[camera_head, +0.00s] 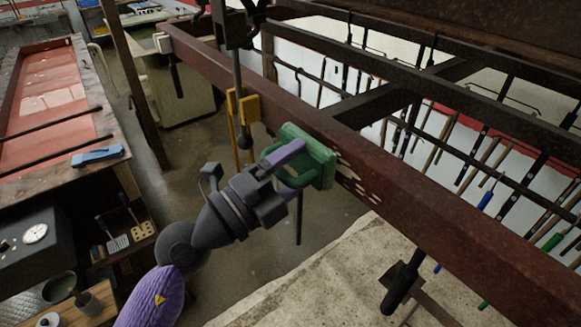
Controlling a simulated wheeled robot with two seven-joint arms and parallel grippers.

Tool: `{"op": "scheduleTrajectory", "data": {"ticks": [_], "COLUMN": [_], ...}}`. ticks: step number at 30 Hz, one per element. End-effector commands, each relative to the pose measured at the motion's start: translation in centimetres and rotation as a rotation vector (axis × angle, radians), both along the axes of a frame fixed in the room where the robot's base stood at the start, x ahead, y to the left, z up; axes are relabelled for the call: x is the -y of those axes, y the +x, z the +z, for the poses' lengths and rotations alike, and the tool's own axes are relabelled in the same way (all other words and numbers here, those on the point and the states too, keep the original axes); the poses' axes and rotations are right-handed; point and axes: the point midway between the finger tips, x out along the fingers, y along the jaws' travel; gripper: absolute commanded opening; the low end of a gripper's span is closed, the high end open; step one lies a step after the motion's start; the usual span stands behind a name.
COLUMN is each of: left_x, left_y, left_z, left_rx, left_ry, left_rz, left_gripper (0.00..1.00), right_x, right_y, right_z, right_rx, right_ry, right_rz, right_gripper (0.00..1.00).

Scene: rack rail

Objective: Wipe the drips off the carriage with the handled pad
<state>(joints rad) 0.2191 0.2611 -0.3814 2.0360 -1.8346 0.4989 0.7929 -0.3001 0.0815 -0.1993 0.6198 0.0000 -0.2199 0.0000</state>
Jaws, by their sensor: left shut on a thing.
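The pad is at the near side face of a long reddish-brown beam (440,215), which I take for the carriage. The pad overlaps the beam in the picture; I cannot tell whether it touches. Several pale cream drips (366,190) show on the beam's side face, just right of the pad. The pad hides the part of the face behind it. My right gripper is not in view.
A rod with a dark knob (244,138) and a yellow bracket (250,108) hang left of the pad. A black cylinder (402,285) hangs below the beam at right. A bench with a blue block (97,155) stands at left. Dark rails run behind the beam.

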Motion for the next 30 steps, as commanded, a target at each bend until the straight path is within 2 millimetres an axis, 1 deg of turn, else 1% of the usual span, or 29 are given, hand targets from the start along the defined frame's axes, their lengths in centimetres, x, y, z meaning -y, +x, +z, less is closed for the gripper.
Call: {"op": "scheduleTrajectory", "data": {"ticks": [16,17,21,24,30], "left_x": [0.9,0.9,1.8,2.4,3.0], "left_y": [0.5,0.4,-1.0,-1.9,-2.8], "left_z": [0.0,0.1,0.4,0.4,0.1], "left_rx": [0.0,-0.001,-0.003,-0.003,-0.001], "left_ry": [0.001,0.0,0.0,-0.001,-0.001], "left_rz": [-0.001,-0.001,-0.002,-0.002,0.0], "left_gripper": [0.37,0.37,0.37,0.37,0.37], "right_x": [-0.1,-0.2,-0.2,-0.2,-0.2], "right_y": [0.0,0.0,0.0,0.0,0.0], "right_z": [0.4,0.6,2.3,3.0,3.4], "right_rx": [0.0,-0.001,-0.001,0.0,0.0], "right_ry": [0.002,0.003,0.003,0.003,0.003], "right_rz": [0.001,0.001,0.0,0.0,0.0], "right_gripper": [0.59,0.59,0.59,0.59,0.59]}}
